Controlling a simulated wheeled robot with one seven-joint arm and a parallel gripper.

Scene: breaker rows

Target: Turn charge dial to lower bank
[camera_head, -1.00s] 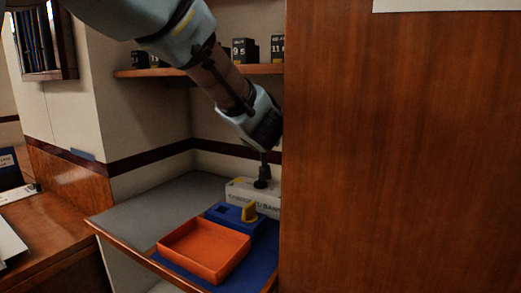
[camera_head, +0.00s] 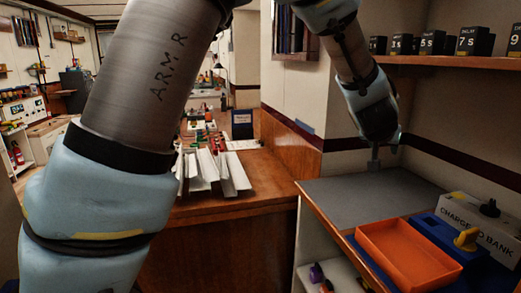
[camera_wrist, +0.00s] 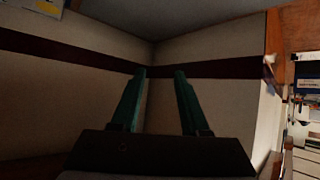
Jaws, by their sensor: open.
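A white box (camera_head: 468,222) lettered "CHARGE TO BANK" stands at the right of the head view. A black dial knob (camera_head: 489,208) sits on its top; I cannot read which way it points. A yellow piece (camera_head: 467,240) stands on a blue base (camera_head: 452,250) in front of the box. My gripper (camera_head: 374,164) is left of the box, above the grey counter (camera_head: 365,190), apart from the dial. In the wrist view my gripper (camera_wrist: 160,74) shows two green fingers spread apart with nothing between them.
An orange tray (camera_head: 405,253) lies in front of the blue base. A shelf (camera_head: 450,68) with black labelled blocks runs above. A wooden bench (camera_head: 230,180) with white channels is to the left. The grey counter around my gripper is clear.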

